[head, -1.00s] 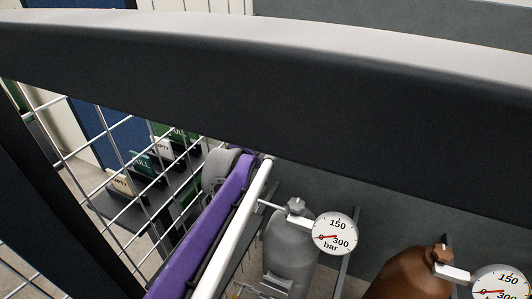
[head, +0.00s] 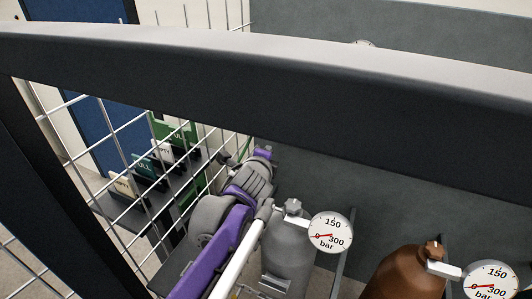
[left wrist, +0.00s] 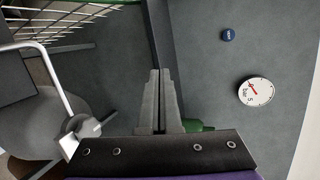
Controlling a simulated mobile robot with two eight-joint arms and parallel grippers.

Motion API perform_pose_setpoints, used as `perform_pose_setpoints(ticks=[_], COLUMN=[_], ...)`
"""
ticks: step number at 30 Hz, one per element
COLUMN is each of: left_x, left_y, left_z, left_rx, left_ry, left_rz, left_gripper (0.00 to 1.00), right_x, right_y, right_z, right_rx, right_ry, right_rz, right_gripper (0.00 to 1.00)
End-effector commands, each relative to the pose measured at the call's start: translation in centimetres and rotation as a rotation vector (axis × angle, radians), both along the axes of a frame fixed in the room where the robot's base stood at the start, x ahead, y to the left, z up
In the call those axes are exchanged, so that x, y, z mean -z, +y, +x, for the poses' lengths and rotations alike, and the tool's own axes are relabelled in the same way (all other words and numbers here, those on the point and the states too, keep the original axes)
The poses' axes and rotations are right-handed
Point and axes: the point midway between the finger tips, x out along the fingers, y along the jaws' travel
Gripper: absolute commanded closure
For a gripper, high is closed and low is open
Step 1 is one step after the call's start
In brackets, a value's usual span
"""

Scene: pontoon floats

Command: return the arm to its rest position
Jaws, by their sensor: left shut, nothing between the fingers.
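My left arm (head: 213,262), purple and grey, reaches from the bottom of the head view up to a grey wrist beside the mesh fence. I cannot make out its fingers clearly there. In the left wrist view my left gripper (left wrist: 160,76) is shut, with its two grey fingers together and nothing between them. The fingers stand against a grey wall and touch nothing that I can see. My right gripper is in neither view.
A dark rail (head: 300,95) crosses the head view. A wire mesh fence (head: 130,160) stands at left. A grey cylinder (head: 290,250) with a gauge (head: 330,232) and a brown cylinder (head: 405,275) stand close right of my arm. A round gauge (left wrist: 256,91) is in the wrist view.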

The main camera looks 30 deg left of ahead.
Motion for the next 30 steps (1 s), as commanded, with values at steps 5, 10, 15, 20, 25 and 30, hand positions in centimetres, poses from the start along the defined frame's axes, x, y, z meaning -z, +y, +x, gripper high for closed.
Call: perform_pose_setpoints(ticks=[5, 10, 15, 20, 25, 30], left_x=[0.0, 0.0, 0.8, 6.0, 13.6, 18.9], left_y=[0.0, 0.0, -0.6, -4.1, -9.8, -14.3], left_z=[0.0, 0.0, -0.7, -5.4, -12.9, -19.1], left_rx=[0.001, 0.001, -0.02, -0.167, -0.434, -0.686], left_ry=[0.0, 0.0, -0.001, 0.016, 0.088, 0.178], left_rz=[0.002, 0.002, -0.062, -0.429, -0.921, -1.238], left_gripper=[1.0, 1.0, 1.0, 1.0, 1.0, 1.0], right_x=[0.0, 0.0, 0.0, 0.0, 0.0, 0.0], right_y=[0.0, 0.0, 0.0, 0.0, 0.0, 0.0], right_z=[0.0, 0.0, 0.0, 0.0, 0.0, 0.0], right_rx=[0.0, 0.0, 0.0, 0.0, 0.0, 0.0], right_ry=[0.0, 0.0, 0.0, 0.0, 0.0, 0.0], right_rz=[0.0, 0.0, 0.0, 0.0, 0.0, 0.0], right_gripper=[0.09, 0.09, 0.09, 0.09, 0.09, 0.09])
